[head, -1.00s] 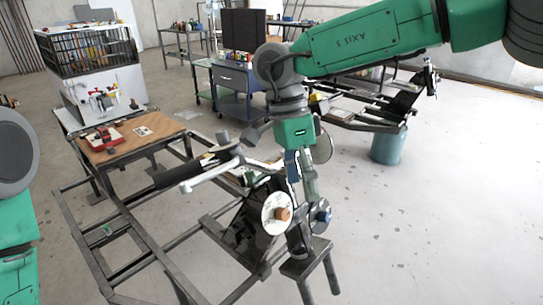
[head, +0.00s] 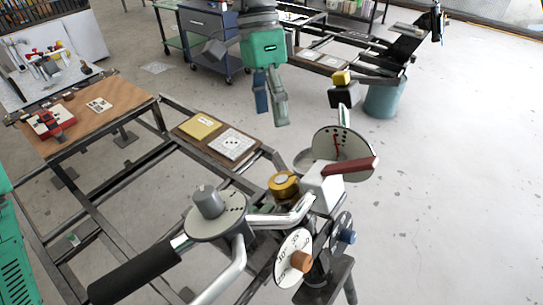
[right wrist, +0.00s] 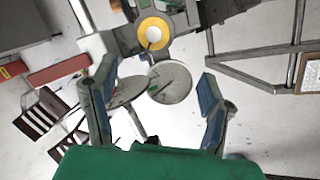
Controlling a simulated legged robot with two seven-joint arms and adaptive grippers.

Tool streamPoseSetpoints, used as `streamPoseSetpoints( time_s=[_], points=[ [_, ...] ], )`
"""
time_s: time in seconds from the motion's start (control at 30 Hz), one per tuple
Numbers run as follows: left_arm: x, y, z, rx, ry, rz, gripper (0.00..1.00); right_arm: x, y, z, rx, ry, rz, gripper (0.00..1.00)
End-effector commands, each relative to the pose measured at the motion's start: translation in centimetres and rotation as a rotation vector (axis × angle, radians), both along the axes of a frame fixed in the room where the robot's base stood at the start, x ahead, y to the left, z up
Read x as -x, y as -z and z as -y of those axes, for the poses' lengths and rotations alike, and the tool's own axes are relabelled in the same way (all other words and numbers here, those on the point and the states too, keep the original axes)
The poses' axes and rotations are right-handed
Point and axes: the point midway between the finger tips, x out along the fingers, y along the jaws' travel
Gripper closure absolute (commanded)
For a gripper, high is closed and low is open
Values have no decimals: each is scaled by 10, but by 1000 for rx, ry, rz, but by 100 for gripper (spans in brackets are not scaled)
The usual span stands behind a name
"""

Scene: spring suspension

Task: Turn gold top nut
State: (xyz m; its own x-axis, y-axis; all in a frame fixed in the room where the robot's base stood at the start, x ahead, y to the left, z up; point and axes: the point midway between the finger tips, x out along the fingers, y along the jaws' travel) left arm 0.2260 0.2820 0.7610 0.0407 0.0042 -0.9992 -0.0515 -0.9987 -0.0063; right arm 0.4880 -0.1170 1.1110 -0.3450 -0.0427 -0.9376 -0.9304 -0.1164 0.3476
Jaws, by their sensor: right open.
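The gold nut (head: 284,184) is a round gold piece with a pale centre, on the metal mechanism left of a white block (head: 322,187). In the right wrist view it is a gold ring (right wrist: 154,24) near the top, beyond the fingertips. My right gripper (head: 271,117) hangs above and behind the nut in the head view, fingers pointing down, apart from it. Its two fingers also show in the right wrist view (right wrist: 156,80), spread with nothing between them. My left gripper is out of view; only green parts of my left arm show at the left edge.
A red handle (head: 352,166) and marked discs (head: 336,146) stand right of the nut. A yellow cap (head: 341,77) sits farther back. A grey knob (head: 208,201) and black grip (head: 138,272) are in front. A wooden table (head: 93,117) is left. Floor at right is clear.

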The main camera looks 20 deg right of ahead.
Motion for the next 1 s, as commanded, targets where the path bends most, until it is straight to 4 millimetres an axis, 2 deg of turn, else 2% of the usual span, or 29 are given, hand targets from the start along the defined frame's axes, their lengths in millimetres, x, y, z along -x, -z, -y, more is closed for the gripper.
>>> streamPoseSetpoints(
  time_s=[0.17, 0.4, 0.6, 0.8, 1.0],
  points=[
    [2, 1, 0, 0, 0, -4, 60, 6, 20, 1, 2, -2, -4, 32],
    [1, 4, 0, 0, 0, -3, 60, 20, 71, 4, 2, -3, -10, 32],
    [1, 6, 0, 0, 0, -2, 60, 35, 105, 5, 2, -2, -7, 32],
    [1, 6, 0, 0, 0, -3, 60, 42, 125, 6, 1, -2, -7, 32],
    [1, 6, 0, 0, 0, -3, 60, 43, 130, 6, 0, -1, -6, 32]
  ],
)
